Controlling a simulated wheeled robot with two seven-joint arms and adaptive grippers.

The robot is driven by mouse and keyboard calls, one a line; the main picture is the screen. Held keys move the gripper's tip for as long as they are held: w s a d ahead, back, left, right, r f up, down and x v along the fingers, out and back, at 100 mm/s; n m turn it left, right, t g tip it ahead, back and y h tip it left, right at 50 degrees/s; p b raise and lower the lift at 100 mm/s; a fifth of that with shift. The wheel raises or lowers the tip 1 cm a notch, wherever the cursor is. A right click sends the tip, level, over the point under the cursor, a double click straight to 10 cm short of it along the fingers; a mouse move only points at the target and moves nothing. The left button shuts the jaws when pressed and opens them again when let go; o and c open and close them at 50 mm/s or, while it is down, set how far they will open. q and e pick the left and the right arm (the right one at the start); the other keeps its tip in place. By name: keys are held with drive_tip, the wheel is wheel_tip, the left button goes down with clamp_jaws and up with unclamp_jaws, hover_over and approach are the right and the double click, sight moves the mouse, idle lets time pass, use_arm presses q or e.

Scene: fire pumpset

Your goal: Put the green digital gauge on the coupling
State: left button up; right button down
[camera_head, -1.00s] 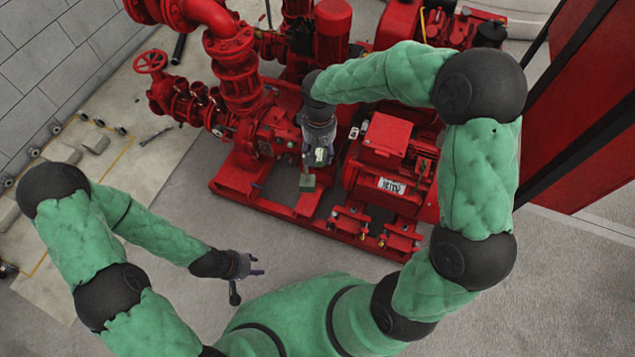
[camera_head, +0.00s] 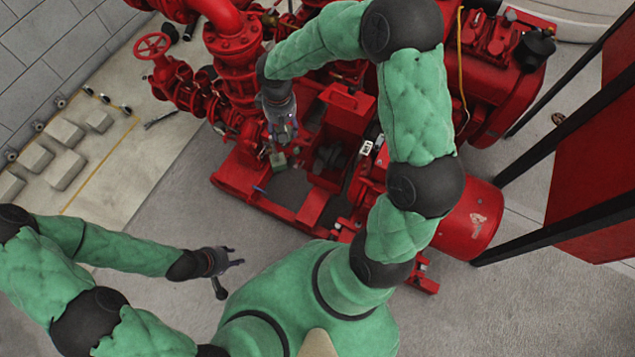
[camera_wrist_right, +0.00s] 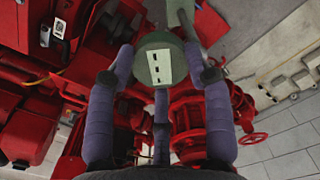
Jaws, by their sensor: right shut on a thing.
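The green gauge (camera_wrist_right: 153,42) is a round green body with a pale face and dark marks. In the wrist view it sits between the purple-grey fingers of my right gripper (camera_wrist_right: 160,72), which is shut on it. In the head view the gauge (camera_head: 278,160) shows small below my right gripper (camera_head: 281,140), above the red pump base. A dark grey part that looks like the coupling (camera_head: 327,157) lies on the shaft line, right of the gauge and apart from it. My left gripper (camera_head: 229,267) is open and empty over the floor at lower left.
A red box-shaped part (camera_head: 346,108) rises behind the coupling, with the red motor (camera_head: 471,221) at right. Bare floor (camera_head: 170,212) lies at left.

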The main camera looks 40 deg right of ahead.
drive_tip(key=s+d+f+n+b, duration=0.25)
drive_tip(key=d+f, duration=0.25)
drive_tip(key=f, duration=0.4)
drive_tip(key=s+d+f+n+b, duration=0.1)
drive_tip(key=d+f+n+b, duration=0.3)
drive_tip(key=f, duration=0.6)
drive_tip(key=s+d+f+n+b, duration=0.25)
drive_tip(key=s+f, duration=0.25)
drive_tip(key=f, duration=0.4)
drive_tip(key=s+d+f+n+b, duration=0.1)
drive_tip(key=s+f+b, duration=0.3)
drive_tip(key=f, duration=0.5)
drive_tip(key=w+d+f+b, duration=0.2)
drive_tip(key=w+d+f, duration=0.1)
drive_tip(key=w+f, duration=0.9)
drive_tip(key=shift+w+f, duration=0.2)
drive_tip(key=shift+f, duration=0.2)
drive_tip(key=shift+d+f+b, duration=0.1)
drive_tip(key=shift+f+b, duration=0.05)
drive_tip(key=shift+b, duration=0.2)
drive_tip(key=shift+c, duration=2.4)
unclamp_jaws()
